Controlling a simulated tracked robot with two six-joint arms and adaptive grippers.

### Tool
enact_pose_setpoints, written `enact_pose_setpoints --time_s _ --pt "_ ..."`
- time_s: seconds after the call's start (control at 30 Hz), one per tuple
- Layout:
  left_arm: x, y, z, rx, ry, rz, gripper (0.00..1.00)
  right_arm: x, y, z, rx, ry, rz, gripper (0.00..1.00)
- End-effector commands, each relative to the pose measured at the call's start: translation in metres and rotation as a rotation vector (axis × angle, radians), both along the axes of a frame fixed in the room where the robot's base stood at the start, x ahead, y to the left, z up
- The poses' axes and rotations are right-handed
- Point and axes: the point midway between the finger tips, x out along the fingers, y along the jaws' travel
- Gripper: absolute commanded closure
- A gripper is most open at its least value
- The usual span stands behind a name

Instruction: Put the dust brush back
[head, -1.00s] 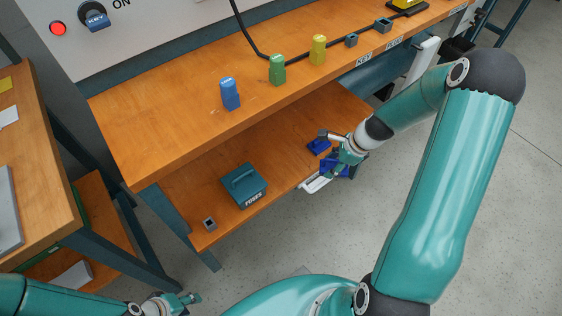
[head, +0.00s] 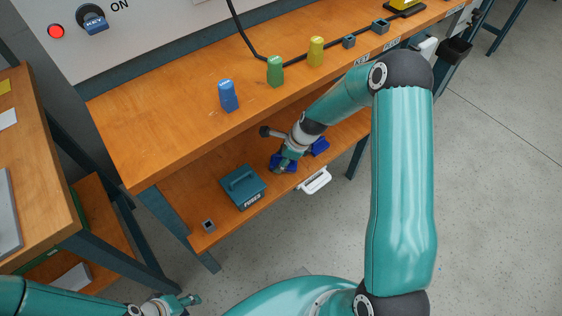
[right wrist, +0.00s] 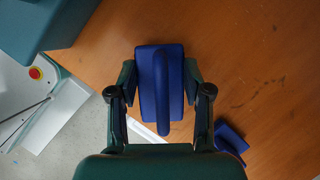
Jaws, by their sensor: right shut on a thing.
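The dust brush, a blue block with a raised blue handle, (right wrist: 160,80) is between the fingers of my right gripper (right wrist: 160,85), which is shut on it. In the head view, my right gripper (head: 283,160) holds the brush (head: 279,166) at the lower wooden shelf (head: 222,225), just right of a teal fuses box (head: 243,187). I cannot tell whether the brush touches the shelf. A second blue piece (head: 320,146) is on the shelf to the right; it also shows in the wrist view (right wrist: 228,138). My left gripper (head: 185,300) is at the bottom left, its fingers too small to judge.
A small grey square part (head: 208,225) lies at the shelf's left front corner. A white handle (head: 315,181) sticks out at the shelf's front edge. Blue (head: 228,96), green (head: 275,71) and yellow (head: 316,51) pieces stand on the bench top above the shelf.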

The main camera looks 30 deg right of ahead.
Motion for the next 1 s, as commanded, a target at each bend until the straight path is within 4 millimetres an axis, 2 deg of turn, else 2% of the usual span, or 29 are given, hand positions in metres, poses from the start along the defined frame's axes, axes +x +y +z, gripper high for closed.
enact_pose_setpoints --time_s 0.03,0.33,0.37,0.5,0.83,1.0 --pt "0.0 0.0 -0.003 0.0 0.0 0.0 0.6 0.0 0.0 -0.005 -0.001 -0.001 0.0 0.95" --pt "0.0 0.0 -0.003 0.0 0.0 0.0 0.6 0.0 0.0 -0.005 -0.001 -0.001 0.0 0.95" --pt "0.0 0.0 -0.002 0.0 0.0 0.0 0.6 0.0 0.0 -0.005 -0.001 -0.001 0.0 0.47" --pt "0.0 0.0 -0.002 0.0 0.0 0.0 0.6 0.0 0.0 -0.005 -0.001 -0.001 0.0 0.25" --pt "0.0 0.0 -0.001 0.0 0.0 0.0 0.6 0.0 -0.001 -0.003 -0.001 -0.001 0.0 0.25" --pt "0.0 0.0 0.004 0.0 0.0 0.0 0.6 -0.004 -0.004 0.011 -0.001 -0.003 -0.001 0.25"
